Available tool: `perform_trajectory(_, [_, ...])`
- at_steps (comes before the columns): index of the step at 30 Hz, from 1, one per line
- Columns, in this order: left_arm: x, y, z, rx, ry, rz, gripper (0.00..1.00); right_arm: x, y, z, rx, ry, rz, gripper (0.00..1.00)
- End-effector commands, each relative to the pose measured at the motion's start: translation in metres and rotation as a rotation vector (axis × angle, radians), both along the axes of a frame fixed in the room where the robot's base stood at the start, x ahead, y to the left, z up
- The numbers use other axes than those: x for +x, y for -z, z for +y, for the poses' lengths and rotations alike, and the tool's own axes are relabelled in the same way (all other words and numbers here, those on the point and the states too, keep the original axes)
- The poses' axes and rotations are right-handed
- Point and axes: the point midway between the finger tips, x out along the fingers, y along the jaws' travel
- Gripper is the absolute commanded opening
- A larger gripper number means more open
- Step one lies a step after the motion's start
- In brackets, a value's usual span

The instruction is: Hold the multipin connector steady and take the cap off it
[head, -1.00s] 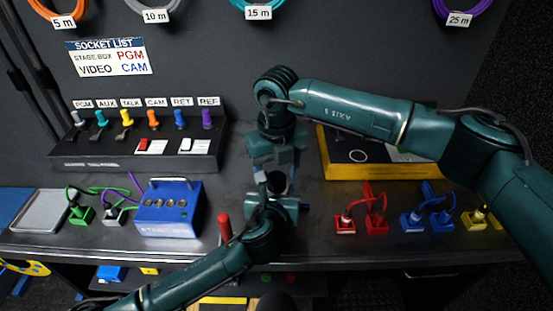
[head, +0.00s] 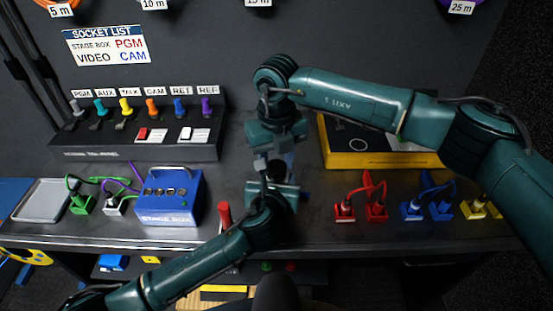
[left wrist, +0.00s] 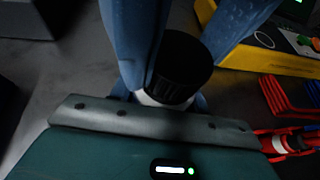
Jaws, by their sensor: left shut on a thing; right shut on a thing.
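My left gripper (head: 270,188) is low in the middle of the head view, above the front part of the worktop. It is shut on the multipin connector, which the grippers mostly hide. My right gripper (head: 277,138) is directly behind it and close against it, shut on the cap. In the left wrist view a black round piece (left wrist: 182,62), which looks like the cap, sits between two blue fingers. A pale ring (left wrist: 158,99) shows under it. I cannot tell whether cap and connector are still joined.
A blue stage box (head: 170,208) and a grey tray (head: 45,200) stand at left. A switch panel (head: 140,140) is behind. A yellow-edged box (head: 375,160) is right of my right gripper. Red (head: 345,212), blue (head: 412,212) and yellow plugs (head: 474,208) line the right front.

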Motion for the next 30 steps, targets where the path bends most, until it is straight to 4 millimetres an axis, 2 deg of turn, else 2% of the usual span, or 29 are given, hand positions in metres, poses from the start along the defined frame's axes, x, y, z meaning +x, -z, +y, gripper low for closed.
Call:
perform_trajectory(1, [0.0,0.0,0.0,0.0,0.0,0.0,0.0,0.0,0.0,0.0,0.0,0.0,-0.001,0.4])
perform_trajectory(9, [0.0,0.0,0.0,0.0,0.0,0.0,0.0,0.0,0.0,0.0,0.0,0.0,-0.001,0.61])
perform_trajectory(17, [0.0,0.0,0.0,0.0,0.0,0.0,0.0,0.0,-0.002,0.0,0.0,0.0,-0.001,0.61])
perform_trajectory(27, [0.0,0.0,0.0,0.0,0.0,0.0,0.0,0.001,-0.04,0.0,0.0,0.001,-0.002,0.61])
perform_trajectory(30, [0.0,0.0,0.0,0.0,0.0,0.0,0.0,0.0,-0.046,0.0,0.0,0.001,-0.001,0.61])
